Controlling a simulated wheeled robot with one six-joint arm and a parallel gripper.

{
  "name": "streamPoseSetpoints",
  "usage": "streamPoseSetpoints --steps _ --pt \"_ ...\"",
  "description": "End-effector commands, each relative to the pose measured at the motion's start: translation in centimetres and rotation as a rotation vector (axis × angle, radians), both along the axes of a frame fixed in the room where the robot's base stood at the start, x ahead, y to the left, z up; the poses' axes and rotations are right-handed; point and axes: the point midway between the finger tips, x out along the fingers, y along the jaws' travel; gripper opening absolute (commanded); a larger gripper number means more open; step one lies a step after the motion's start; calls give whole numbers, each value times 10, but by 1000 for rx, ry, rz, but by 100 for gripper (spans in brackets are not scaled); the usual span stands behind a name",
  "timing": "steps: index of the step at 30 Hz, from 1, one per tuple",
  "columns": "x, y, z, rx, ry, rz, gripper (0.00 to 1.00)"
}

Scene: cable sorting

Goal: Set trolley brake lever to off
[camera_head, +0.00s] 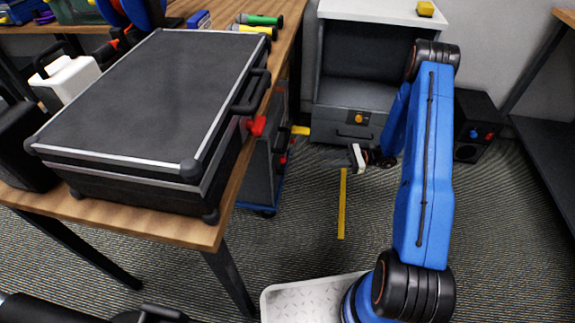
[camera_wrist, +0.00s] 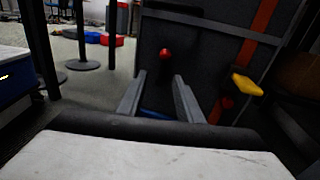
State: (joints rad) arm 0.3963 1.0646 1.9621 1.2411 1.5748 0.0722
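The trolley (camera_head: 262,168) stands under the right end of the wooden table, a dark cabinet with a blue base. A yellow lever-like handle (camera_head: 301,130) sticks out from its side toward the right. In the wrist view, this yellow handle (camera_wrist: 247,85) is right of my fingers, and a red knob (camera_wrist: 165,53) is ahead on the dark panel. No marking shows which is the brake lever or its setting. My gripper (camera_wrist: 158,98) is open and empty, facing the panel and apart from it. In the head view my gripper (camera_head: 357,158) is right of the trolley.
A large black case (camera_head: 150,95) lies on the wooden table (camera_head: 205,228) at left. A grey cabinet (camera_head: 340,110) stands behind my gripper, and a black box (camera_head: 476,122) is right of it. Carpet with a yellow floor strip (camera_head: 342,205) is clear in the middle.

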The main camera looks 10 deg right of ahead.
Motion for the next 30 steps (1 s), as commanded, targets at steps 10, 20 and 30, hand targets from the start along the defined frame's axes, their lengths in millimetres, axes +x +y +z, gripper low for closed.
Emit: streamPoseSetpoints --steps 10,20,30 --pt "4 0 -25 37 34 -47 33" --pt "9 50 -24 37 34 -44 33" --pt "16 110 -24 36 34 -45 33"
